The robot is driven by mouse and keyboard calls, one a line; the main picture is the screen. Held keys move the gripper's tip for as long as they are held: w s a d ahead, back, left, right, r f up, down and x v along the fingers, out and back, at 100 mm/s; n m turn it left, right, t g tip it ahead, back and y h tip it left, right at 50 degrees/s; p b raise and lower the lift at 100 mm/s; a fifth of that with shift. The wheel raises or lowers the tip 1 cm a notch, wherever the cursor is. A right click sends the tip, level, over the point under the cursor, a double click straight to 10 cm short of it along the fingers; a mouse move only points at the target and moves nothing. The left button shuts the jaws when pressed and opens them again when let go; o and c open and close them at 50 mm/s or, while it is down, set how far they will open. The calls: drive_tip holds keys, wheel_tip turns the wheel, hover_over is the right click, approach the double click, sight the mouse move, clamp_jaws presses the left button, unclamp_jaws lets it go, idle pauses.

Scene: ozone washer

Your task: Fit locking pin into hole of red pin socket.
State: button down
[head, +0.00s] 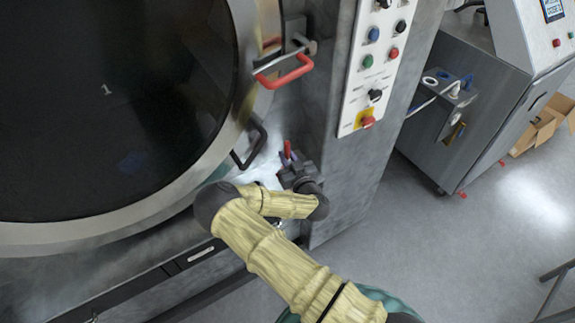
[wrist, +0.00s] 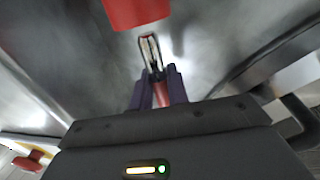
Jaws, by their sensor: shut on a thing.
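My gripper (head: 289,157) is below the red handle-shaped part at the rim of the big round door. In the wrist view its two purple fingers (wrist: 158,84) are shut on the locking pin (wrist: 151,52). The pin has a slim metallic end pointing away from the gripper and a red part between the fingers. A red block (wrist: 137,12), seemingly the red pin socket, is cut off by the top edge of the wrist view. The pin's end is apart from it in the picture. No hole shows. In the head view the red handle-shaped part (head: 284,72) may be the same piece.
The round door (head: 105,90) fills the left. A button panel (head: 374,70) is to the right. A steel cabinet (head: 465,110) stands farther right, with open floor in front.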

drive_tip(key=shift+f+p, duration=0.35)
drive_tip(key=shift+f, duration=1.75)
drive_tip(key=shift+f, duration=0.1)
drive_tip(key=c, duration=1.4)
unclamp_jaws()
drive_tip(key=shift+o, duration=0.2)
drive_tip(key=b+v, duration=0.2)
drive_tip(key=v, duration=1)
drive_tip(key=shift+b, duration=0.3)
